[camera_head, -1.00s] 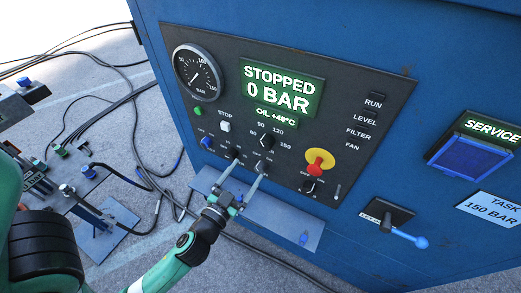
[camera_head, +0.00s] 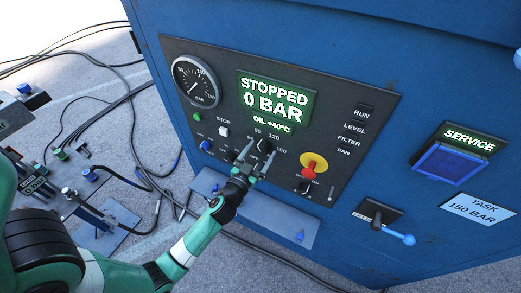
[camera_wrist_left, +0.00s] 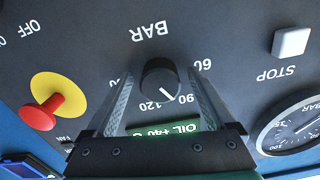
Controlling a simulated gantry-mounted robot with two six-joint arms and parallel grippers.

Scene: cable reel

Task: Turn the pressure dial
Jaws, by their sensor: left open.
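The pressure dial (camera_head: 265,145) is a round black knob on the dark control panel, with numbers around it. In the left wrist view the dial (camera_wrist_left: 159,80) has a white pointer line directed between the 90 and 120 marks. My left gripper (camera_head: 258,150) is open, with its two fingers on either side of the dial. In the left wrist view a gap shows between the knob and each finger. I cannot tell how deep the fingers reach around it. The display (camera_head: 276,97) reads STOPPED, 0 BAR. My right gripper is not in view.
A red and yellow emergency button (camera_head: 313,165) is right of the dial. A white STOP button (camera_head: 224,131) and a pressure gauge (camera_head: 196,82) are left. A lever (camera_head: 384,218) with a blue handle and a TASK 150 BAR label (camera_head: 477,209) are at right.

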